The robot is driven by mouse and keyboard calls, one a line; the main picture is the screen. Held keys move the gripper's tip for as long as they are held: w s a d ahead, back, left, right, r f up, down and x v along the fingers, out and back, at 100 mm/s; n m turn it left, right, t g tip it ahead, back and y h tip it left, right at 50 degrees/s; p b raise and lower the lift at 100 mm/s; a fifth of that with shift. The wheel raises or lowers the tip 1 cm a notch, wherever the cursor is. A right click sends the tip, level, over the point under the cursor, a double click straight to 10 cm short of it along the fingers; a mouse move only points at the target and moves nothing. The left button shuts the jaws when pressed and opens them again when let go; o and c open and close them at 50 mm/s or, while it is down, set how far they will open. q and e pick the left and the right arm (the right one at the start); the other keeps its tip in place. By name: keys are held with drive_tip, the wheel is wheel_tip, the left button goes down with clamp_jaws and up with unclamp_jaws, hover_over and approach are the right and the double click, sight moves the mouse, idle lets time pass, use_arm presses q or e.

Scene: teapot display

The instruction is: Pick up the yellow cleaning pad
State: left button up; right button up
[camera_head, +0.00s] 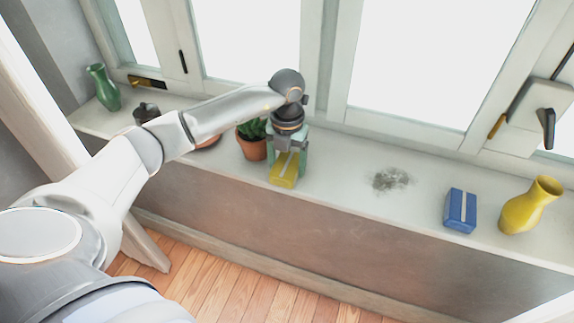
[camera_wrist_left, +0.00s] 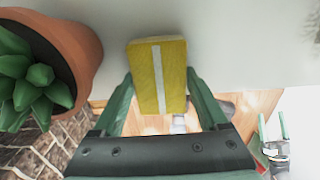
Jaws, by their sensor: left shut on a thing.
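The yellow cleaning pad (camera_head: 285,171) has a pale stripe along its top and is at the front edge of the windowsill, right of a potted plant. My left gripper (camera_head: 287,152) comes down on it from above and is shut on it. In the left wrist view the pad (camera_wrist_left: 158,78) is between the green fingers of my left gripper (camera_wrist_left: 160,95). Whether the pad touches the sill is hard to tell. My right gripper does not show clearly in the head view.
A potted plant (camera_head: 251,140) stands close left of the gripper; its pot (camera_wrist_left: 78,45) is near the left finger. A dust patch (camera_head: 391,179), a blue pad (camera_head: 460,210) and a yellow vase (camera_head: 531,205) are to the right. A green vase (camera_head: 103,88) stands far left.

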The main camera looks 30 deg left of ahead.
sight(287, 164)
use_arm(q)
drive_tip(key=shift+r, duration=0.45)
wheel_tip(287, 164, up, 2)
drive_tip(key=shift+s+r, duration=0.1)
drive_tip(key=shift+r, duration=0.15)
drive_tip(key=s+d+r, duration=0.6)
drive_tip(key=s+r, duration=0.3)
drive_tip(key=s, duration=0.3)
drive_tip(key=shift+d+r, duration=0.15)
drive_tip(key=shift+d, duration=0.2)
drive_tip(key=o, duration=0.8)
drive_tip(key=c, duration=0.6)
